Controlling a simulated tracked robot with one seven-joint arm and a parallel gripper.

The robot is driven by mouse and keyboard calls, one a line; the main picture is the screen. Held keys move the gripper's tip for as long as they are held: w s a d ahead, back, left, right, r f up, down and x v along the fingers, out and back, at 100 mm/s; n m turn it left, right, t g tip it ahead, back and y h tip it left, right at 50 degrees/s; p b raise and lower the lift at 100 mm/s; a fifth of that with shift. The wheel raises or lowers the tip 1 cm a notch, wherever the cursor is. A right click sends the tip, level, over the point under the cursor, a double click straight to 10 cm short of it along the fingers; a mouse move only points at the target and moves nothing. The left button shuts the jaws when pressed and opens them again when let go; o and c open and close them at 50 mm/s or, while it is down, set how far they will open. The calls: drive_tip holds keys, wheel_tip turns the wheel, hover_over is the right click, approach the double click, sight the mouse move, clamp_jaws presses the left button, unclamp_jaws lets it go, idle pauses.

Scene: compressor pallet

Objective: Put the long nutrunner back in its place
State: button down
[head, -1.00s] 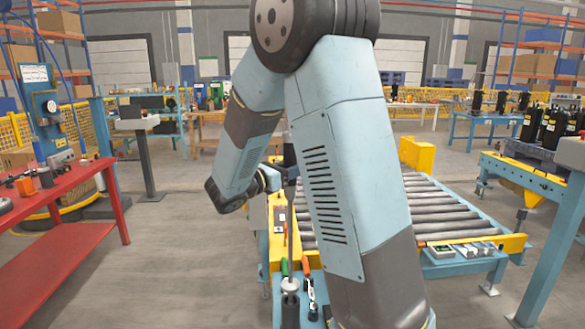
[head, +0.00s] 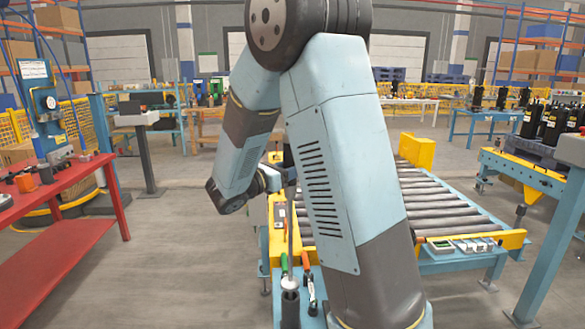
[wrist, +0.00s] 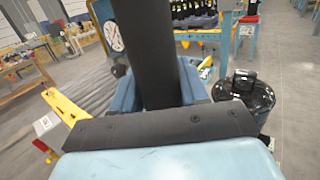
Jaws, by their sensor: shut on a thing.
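A long dark cylindrical shaft (wrist: 143,50), which looks like the long nutrunner, stands up the middle of the wrist view. My gripper (wrist: 155,98) is shut on it, with blue parts on either side of the shaft and a dark bar in front. The lower part of the shaft is hidden behind that bar. In the head view my arm covers most of the gripper. Only a dark upright piece shows beside my wrist, left of my arm, above the yellow and blue frame of the roller conveyor (head: 440,205). I cannot make out the nutrunner's place.
Tools with green (head: 284,262) and orange (head: 306,259) handles stand at the conveyor's near end. A red bench (head: 75,185) is at left. Black compressors (head: 545,125) stand on a pallet at right. A glossy black vessel (wrist: 252,92) is close by. Floor between bench and conveyor is clear.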

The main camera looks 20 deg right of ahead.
sight(292, 183)
drive_tip(key=shift+f, duration=2.3)
idle(1.2)
drive_tip(key=shift+c, duration=2.4)
unclamp_jaws()
drive_tip(key=shift+f, duration=0.1)
drive_tip(key=v, duration=1.3)
drive_tip(key=shift+a, duration=0.4)
drive_tip(key=shift+s, duration=0.2)
drive_tip(key=s+d+r+m+g+y, duration=0.3)
drive_tip(key=s+d+m+g+y, duration=0.45)
drive_tip(key=s, duration=0.65)
drive_tip(key=s+a+r+m+t+y, duration=0.2)
drive_tip(key=s+r+m+t+y, duration=0.3)
drive_tip(key=s+m+y, duration=0.5)
drive_tip(key=m+t, duration=0.2)
drive_tip(key=m, duration=0.2)
drive_tip(key=shift+s+r+t, duration=0.2)
drive_tip(key=shift+t, duration=0.15)
